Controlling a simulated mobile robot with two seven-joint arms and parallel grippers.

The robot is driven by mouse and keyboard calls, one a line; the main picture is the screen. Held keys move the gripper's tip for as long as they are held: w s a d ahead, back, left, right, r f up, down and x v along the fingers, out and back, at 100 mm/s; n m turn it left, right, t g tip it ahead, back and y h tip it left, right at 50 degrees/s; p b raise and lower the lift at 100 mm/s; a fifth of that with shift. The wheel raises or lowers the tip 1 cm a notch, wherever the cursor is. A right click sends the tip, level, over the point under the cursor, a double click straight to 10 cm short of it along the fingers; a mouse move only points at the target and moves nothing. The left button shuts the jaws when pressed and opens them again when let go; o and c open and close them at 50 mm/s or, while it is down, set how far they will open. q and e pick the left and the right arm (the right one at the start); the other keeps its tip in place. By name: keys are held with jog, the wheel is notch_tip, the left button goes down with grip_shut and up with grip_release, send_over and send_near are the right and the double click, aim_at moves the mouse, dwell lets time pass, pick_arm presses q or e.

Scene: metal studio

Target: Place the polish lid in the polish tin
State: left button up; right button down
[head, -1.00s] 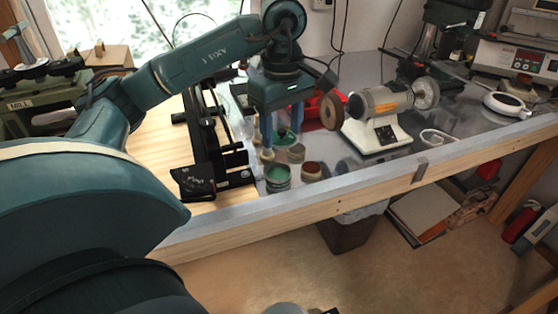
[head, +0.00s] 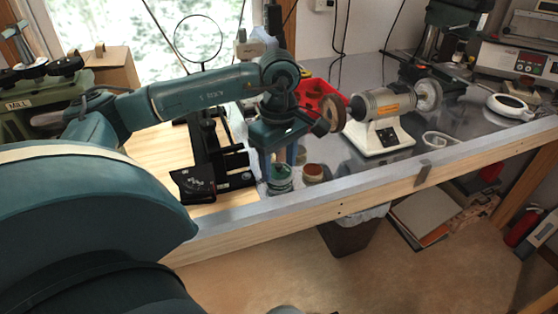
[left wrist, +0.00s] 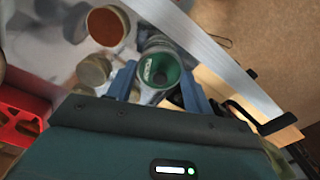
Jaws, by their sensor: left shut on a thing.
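My left gripper (head: 280,170) points down over the polish tin (head: 280,187) near the front edge of the bench. It is shut on the green polish lid (head: 281,171), with one finger on each side. In the left wrist view the lid (left wrist: 160,72) with pale lettering shows between the fingertips (left wrist: 158,76). The grey rim of the tin (left wrist: 154,42) shows just beyond it. The lid is at or just above the tin's mouth; I cannot tell whether they touch. My right gripper is not in view.
A tin with red-brown content (head: 313,172) stands close to the right of the polish tin. Another small tin (left wrist: 94,70) is near it. A bench grinder (head: 380,115) and a red bin (head: 318,93) stand behind. A black stand (head: 215,160) is close on the left.

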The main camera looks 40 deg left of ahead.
aim_at(279, 165)
pick_arm(q)
jog(key=shift+f, duration=0.1)
jog(key=o, duration=0.9)
notch_tip(279, 165, up, 12)
jog(key=shift+r+p, duration=0.2)
jog(key=shift+p, duration=0.5)
jog(key=shift+d+f, duration=0.1)
